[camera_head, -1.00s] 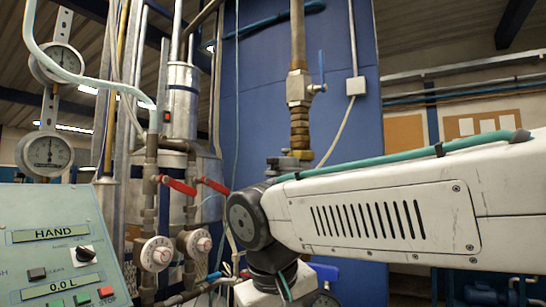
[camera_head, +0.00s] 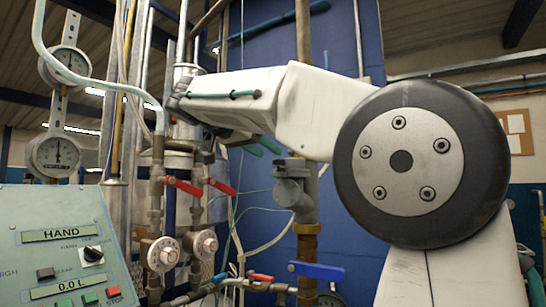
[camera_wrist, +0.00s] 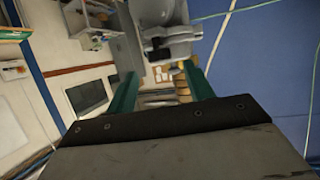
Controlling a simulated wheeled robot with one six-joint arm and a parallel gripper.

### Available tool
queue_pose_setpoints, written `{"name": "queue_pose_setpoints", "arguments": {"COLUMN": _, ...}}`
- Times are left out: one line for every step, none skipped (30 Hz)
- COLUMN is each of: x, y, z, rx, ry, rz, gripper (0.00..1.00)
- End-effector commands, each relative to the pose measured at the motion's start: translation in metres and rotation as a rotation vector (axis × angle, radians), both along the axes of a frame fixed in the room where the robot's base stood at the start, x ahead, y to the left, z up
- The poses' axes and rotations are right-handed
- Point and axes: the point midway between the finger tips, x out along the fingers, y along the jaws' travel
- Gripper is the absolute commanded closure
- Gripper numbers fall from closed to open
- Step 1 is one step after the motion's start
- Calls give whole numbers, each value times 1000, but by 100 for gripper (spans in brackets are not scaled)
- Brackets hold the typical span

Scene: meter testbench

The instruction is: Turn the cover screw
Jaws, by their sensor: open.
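My gripper (camera_wrist: 159,70) is open and empty, with two teal fingers spread apart in the wrist view. In the head view the teal fingers show partly beneath my white arm, left of a grey metal fitting (camera_head: 294,186) on the vertical pipe. The grey fitting also shows in the wrist view (camera_wrist: 168,44), beyond the fingertips and apart from them. It has a round body and a short stub. I cannot make out a cover screw in either view; it may be hidden or too small.
A control panel (camera_head: 62,238) reading HAND and 0.0 L stands at the lower left. Two round gauges (camera_head: 55,155) hang above it. Red-handled valves (camera_head: 183,186), white dials (camera_head: 162,254) and a blue lever (camera_head: 318,270) crowd the pipework. A blue wall panel (camera_head: 345,215) stands behind.

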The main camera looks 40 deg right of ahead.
Motion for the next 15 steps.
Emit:
{"name": "queue_pose_setpoints", "arguments": {"x": 0, "y": -9, "z": -3, "rx": 0, "ry": 2, "rz": -4, "gripper": 47}}
{"name": "queue_pose_setpoints", "arguments": {"x": 0, "y": -13, "z": -5, "rx": 0, "ry": 1, "rz": -3, "gripper": 47}}
{"name": "queue_pose_setpoints", "arguments": {"x": 1, "y": -18, "z": -7, "rx": 0, "ry": 1, "rz": -3, "gripper": 47}}
{"name": "queue_pose_setpoints", "arguments": {"x": 1, "y": -21, "z": -9, "rx": 0, "ry": 1, "rz": -2, "gripper": 47}}
{"name": "queue_pose_setpoints", "arguments": {"x": 2, "y": -24, "z": -10, "rx": 1, "ry": 2, "rz": -1, "gripper": 47}}
{"name": "queue_pose_setpoints", "arguments": {"x": 2, "y": -27, "z": -11, "rx": 1, "ry": 2, "rz": -1, "gripper": 47}}
{"name": "queue_pose_setpoints", "arguments": {"x": 2, "y": -29, "z": -12, "rx": 1, "ry": 1, "rz": -1, "gripper": 47}}
{"name": "queue_pose_setpoints", "arguments": {"x": 2, "y": -31, "z": -13, "rx": 1, "ry": 1, "rz": -1, "gripper": 47}}
{"name": "queue_pose_setpoints", "arguments": {"x": 2, "y": -32, "z": -14, "rx": 1, "ry": 1, "rz": 0, "gripper": 47}}
{"name": "queue_pose_setpoints", "arguments": {"x": 2, "y": -33, "z": -14, "rx": 1, "ry": 1, "rz": 1, "gripper": 47}}
{"name": "queue_pose_setpoints", "arguments": {"x": 2, "y": -34, "z": -14, "rx": 2, "ry": 1, "rz": 1, "gripper": 47}}
{"name": "queue_pose_setpoints", "arguments": {"x": 3, "y": -34, "z": -14, "rx": 2, "ry": 1, "rz": 1, "gripper": 47}}
{"name": "queue_pose_setpoints", "arguments": {"x": 3, "y": -34, "z": -14, "rx": 2, "ry": 0, "rz": 2, "gripper": 47}}
{"name": "queue_pose_setpoints", "arguments": {"x": 3, "y": -34, "z": -14, "rx": 2, "ry": 0, "rz": 2, "gripper": 47}}
{"name": "queue_pose_setpoints", "arguments": {"x": 3, "y": -34, "z": -14, "rx": 2, "ry": 0, "rz": 2, "gripper": 47}}
